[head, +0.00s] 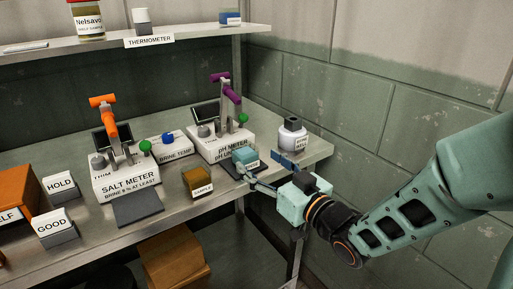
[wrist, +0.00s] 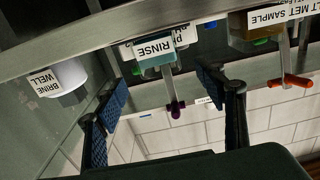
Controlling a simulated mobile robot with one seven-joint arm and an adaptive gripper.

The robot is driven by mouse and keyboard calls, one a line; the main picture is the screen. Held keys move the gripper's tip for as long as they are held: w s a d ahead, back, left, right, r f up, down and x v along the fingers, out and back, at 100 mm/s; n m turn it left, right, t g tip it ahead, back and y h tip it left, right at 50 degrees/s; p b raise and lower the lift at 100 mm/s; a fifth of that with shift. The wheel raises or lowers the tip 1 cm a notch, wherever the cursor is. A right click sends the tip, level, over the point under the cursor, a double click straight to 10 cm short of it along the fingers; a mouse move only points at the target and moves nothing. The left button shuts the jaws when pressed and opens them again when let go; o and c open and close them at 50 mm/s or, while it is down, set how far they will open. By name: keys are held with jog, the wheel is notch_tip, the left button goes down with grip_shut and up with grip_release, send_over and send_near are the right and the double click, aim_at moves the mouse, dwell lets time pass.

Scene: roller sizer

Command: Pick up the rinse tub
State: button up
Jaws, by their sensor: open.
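The rinse tub is a small teal tub (head: 245,156) with a white RINSE label, standing on the bench in front of the pH meter. In the wrist view the rinse tub (wrist: 157,61) is ahead, in the gap between the fingers as seen from the wrist, with its label facing me. My gripper (head: 268,174) is open at the bench's front right edge, just right of and in front of the tub. In the wrist view my gripper (wrist: 163,92) shows both blue-padded fingers spread wide, with nothing held. I see no contact with the tub.
The white brine well (head: 293,137) stands close behind and right of my gripper. The pH meter (head: 222,143) with its purple lever is behind the tub. A brown sample tub (head: 197,182) is to the left, then the salt meter (head: 128,183). A block wall bounds the right.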

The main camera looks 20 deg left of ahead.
aim_at(251, 153)
jog(key=x, duration=0.3)
jog(key=b+x, duration=0.1)
jog(key=x, duration=0.3)
jog(key=shift+w+a+r, duration=0.1)
jog(key=shift+a+r, duration=0.1)
jog(key=shift+r, duration=0.05)
jog(key=shift+c, duration=0.2)
jog(key=c, duration=1.3)
